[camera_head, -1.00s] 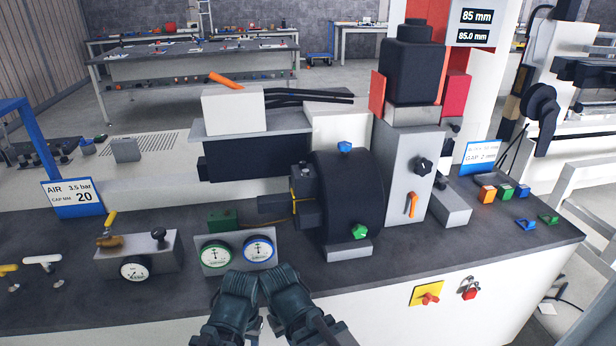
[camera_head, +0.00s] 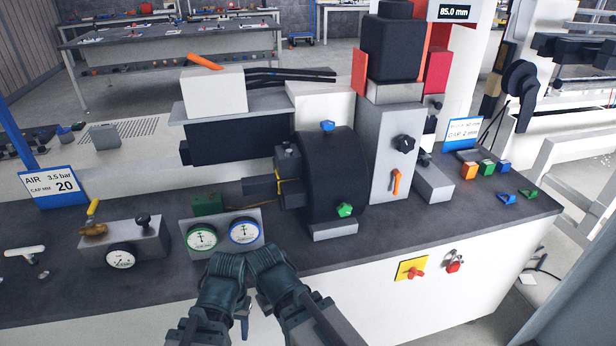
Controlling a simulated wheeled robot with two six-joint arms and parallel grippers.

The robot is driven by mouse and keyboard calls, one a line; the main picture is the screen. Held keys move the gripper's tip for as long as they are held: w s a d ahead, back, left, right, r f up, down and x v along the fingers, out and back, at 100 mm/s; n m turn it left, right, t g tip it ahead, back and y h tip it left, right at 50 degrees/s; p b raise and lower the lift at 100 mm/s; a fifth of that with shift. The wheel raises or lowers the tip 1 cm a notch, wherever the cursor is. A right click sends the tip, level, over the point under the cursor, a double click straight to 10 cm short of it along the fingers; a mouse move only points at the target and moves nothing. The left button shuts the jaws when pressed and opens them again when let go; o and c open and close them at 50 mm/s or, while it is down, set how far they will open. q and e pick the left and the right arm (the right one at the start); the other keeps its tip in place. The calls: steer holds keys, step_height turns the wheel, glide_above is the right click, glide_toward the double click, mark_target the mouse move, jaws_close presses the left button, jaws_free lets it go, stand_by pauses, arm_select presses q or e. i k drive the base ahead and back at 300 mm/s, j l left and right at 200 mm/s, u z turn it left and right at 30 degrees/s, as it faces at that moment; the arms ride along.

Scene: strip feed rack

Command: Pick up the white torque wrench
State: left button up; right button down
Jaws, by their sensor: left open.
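My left gripper (camera_head: 229,264) is at the front edge of the bench, well to the right of the white handle. It is open, with nothing seen in it. My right gripper (camera_head: 265,257) is close beside it on the right, also away from the handle. Its finger gap is not clear.
A valve block with a gauge (camera_head: 121,257) and a yellow lever stands between the white handle and my grippers. A two-gauge panel (camera_head: 222,233) is just behind my grippers. A black drum machine (camera_head: 335,180) rises to the right.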

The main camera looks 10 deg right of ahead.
mark_target(45, 276)
steer(key=u, duration=1.35)
